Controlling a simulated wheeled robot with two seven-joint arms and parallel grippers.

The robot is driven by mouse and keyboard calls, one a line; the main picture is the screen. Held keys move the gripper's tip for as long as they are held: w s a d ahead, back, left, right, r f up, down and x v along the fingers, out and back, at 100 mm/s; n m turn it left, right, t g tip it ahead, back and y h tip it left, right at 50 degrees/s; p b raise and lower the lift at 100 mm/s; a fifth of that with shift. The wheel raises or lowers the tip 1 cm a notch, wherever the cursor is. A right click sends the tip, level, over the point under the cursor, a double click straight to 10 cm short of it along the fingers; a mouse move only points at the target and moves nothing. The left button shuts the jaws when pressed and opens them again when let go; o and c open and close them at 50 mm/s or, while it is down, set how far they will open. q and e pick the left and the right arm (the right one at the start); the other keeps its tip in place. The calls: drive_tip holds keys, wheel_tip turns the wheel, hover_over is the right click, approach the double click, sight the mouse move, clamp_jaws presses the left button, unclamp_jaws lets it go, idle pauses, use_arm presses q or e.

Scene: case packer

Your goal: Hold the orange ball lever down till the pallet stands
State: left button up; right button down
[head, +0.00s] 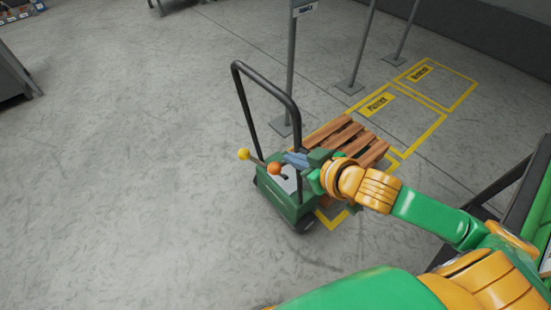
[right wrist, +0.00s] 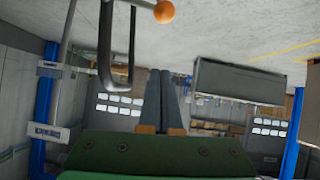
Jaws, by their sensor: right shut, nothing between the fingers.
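The orange ball (head: 274,169) is on a lever on the green pallet truck (head: 284,200). It also shows at the top of the right wrist view (right wrist: 164,11). A yellow ball (head: 243,153) tops a second lever beside it. The wooden pallet (head: 345,138) is at the truck's far side, partly hidden by my right arm. My right gripper (head: 286,157) is shut and empty, its fingertips close to the orange ball. In the right wrist view its fingers (right wrist: 162,85) lie together, with a visible gap to the ball. My left gripper is not in view.
The truck's black hoop handle (head: 243,95) rises close to my right gripper. Grey posts (head: 291,60) stand behind it. Yellow floor frames (head: 425,85) lie beyond the pallet. The floor to the left is open. A dark green-edged structure (head: 510,185) is at the right.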

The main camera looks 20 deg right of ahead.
hover_over(276, 168)
drive_tip(key=w, duration=0.1)
drive_tip(key=f, duration=0.5)
drive_tip(key=shift+a+f, duration=0.1)
drive_tip(key=shift+a, duration=0.25)
drive_tip(key=f, duration=0.3)
drive_tip(key=shift+s+d+f, duration=0.2)
drive_tip(key=shift+s+d, duration=0.05)
drive_tip(key=shift+s, duration=0.15)
drive_tip(key=shift+s+d+f, duration=0.1)
drive_tip(key=shift+s+f, duration=0.05)
drive_tip(key=shift+f, duration=0.1)
drive_tip(key=shift+f+b, duration=0.15)
drive_tip(key=shift+b, duration=0.15)
